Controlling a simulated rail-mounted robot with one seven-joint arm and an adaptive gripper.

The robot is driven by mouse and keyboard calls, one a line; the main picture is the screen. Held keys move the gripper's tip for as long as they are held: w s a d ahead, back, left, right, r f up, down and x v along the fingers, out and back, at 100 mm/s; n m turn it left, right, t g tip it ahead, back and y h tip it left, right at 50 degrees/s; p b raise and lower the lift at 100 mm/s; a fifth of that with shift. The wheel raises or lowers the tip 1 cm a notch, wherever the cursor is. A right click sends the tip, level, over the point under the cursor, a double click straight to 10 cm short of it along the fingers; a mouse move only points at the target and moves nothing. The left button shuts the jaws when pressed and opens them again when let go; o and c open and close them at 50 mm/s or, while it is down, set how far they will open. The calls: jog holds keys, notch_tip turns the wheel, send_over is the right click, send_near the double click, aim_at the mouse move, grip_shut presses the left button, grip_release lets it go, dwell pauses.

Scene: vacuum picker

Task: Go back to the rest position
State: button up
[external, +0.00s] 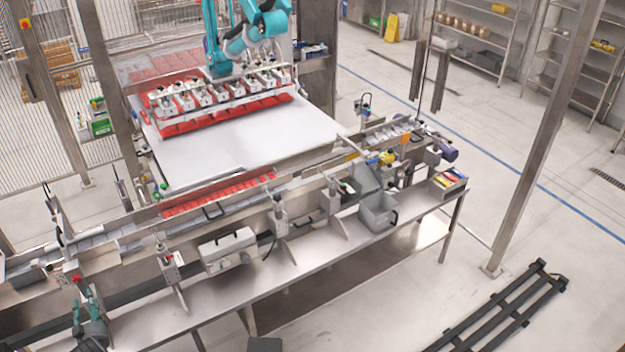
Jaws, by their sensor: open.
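What looks like my gripper (88,300) shows small at the bottom left, dark and teal, by the near end of the conveyor line. It is open, and I see nothing held in it. It is beside a small grey control box with a red button (73,275). I cannot tell whether it touches the box or the metal bench. Most of my arm is cut off by the lower left of the picture.
A large teal arm holds a vacuum picker head (222,88) over red packs on a white table (250,140). More red packs (218,194) lie on the conveyor. The metal bench (300,250) runs along the front. A black frame (505,310) lies on the floor at right.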

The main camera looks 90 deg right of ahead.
aim_at(77, 280)
jog(key=shift+t, duration=0.3)
jog(key=x, duration=0.3)
jog(key=w+x, duration=0.1)
jog(key=x, duration=0.2)
jog(key=a+x, duration=0.1)
jog(key=x, duration=0.2)
jog(key=shift+w+r, duration=0.15)
jog(key=shift+w, duration=0.25)
jog(key=shift+a+y, duration=0.1)
jog(key=shift+y, duration=0.2)
